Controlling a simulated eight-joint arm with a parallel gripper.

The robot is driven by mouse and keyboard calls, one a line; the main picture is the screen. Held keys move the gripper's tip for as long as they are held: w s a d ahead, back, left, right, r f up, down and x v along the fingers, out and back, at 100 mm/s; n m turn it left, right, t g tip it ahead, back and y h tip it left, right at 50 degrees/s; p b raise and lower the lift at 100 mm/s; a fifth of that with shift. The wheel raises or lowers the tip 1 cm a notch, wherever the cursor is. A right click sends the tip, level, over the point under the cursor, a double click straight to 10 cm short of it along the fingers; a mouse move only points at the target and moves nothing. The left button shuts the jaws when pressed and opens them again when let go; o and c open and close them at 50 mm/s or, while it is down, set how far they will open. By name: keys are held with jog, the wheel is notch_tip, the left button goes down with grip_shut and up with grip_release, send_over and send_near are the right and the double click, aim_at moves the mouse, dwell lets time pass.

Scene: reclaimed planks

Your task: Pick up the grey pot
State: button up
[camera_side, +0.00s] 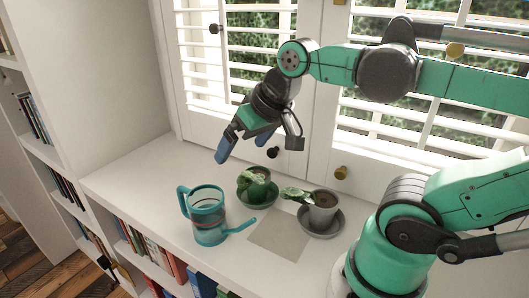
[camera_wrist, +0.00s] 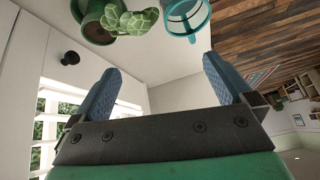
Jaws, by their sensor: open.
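The grey pot (camera_side: 323,212) stands upright on a grey saucer (camera_side: 334,229) on the white shelf top in the side view, with a green leafy plant leaning out over its left side. It does not show clearly in the wrist view. My gripper (camera_side: 262,146) is raised above the shelf, up and to the left of the grey pot, near the shutters. Its blue fingertips are apart and empty; they also show in the wrist view (camera_wrist: 160,85) with nothing between them.
A green pot (camera_side: 258,192) with a plant stands left of the grey pot; it also shows in the wrist view (camera_wrist: 97,24). A teal watering can (camera_side: 207,215) stands further left, its spout pointing right. A flat grey square (camera_side: 277,236) lies in front. Shutters (camera_side: 205,60) border the back.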

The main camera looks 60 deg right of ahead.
jog(key=s+d+m+g, duration=0.3)
jog(key=s+d+m, duration=0.35)
jog(key=m, duration=0.45)
jog(key=m+g+y, duration=0.2)
jog(key=m, duration=0.9)
send_over(324, 200)
jog(key=f, duration=0.8)
jog(key=shift+s+a+f, duration=0.1)
jog(key=shift+s+f, duration=0.1)
jog(key=shift+f, duration=0.05)
jog(key=shift+w+a+f, duration=0.1)
jog(key=shift+a+f, duration=0.05)
jog(key=shift+f, duration=1.4)
jog(key=shift+w+a+f, duration=0.1)
jog(key=shift+a+f, duration=0.05)
jog(key=shift+f, duration=1.35)
grip_shut()
